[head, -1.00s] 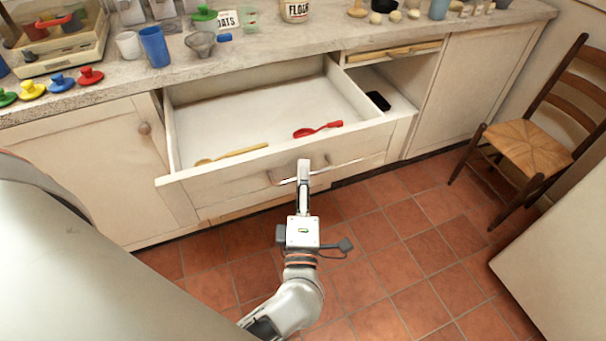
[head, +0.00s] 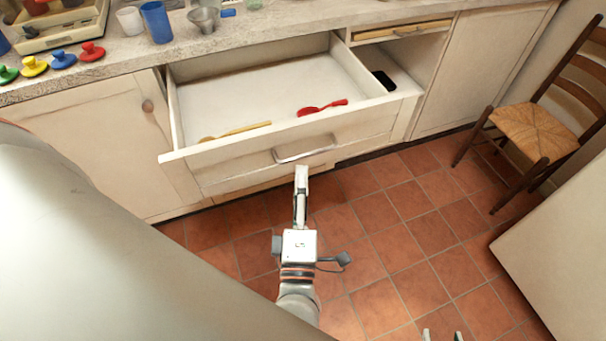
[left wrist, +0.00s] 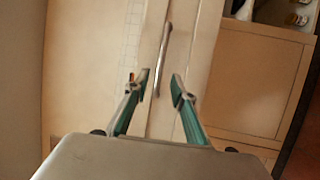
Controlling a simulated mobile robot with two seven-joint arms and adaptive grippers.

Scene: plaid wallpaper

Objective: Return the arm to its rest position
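My left gripper (head: 301,172) is in the middle of the head view, just in front of the open drawer (head: 230,165) and apart from its metal handle (head: 304,149). In the left wrist view its fingers (left wrist: 155,88) are spread with nothing between them, and the handle (left wrist: 164,55) lies ahead of them. The drawer is pulled out and holds a red spoon (head: 322,107) and a wooden spoon (head: 236,132). My right gripper (head: 443,335) shows only as two separated fingertips at the bottom edge of the head view; the rest is out of frame.
A countertop (head: 225,42) with a blue cup (head: 157,22) and several coloured knobbed lids runs above the drawer. A wooden chair (head: 530,125) stands at the right, near a pale surface (head: 560,235). The tiled floor (head: 385,240) between is clear.

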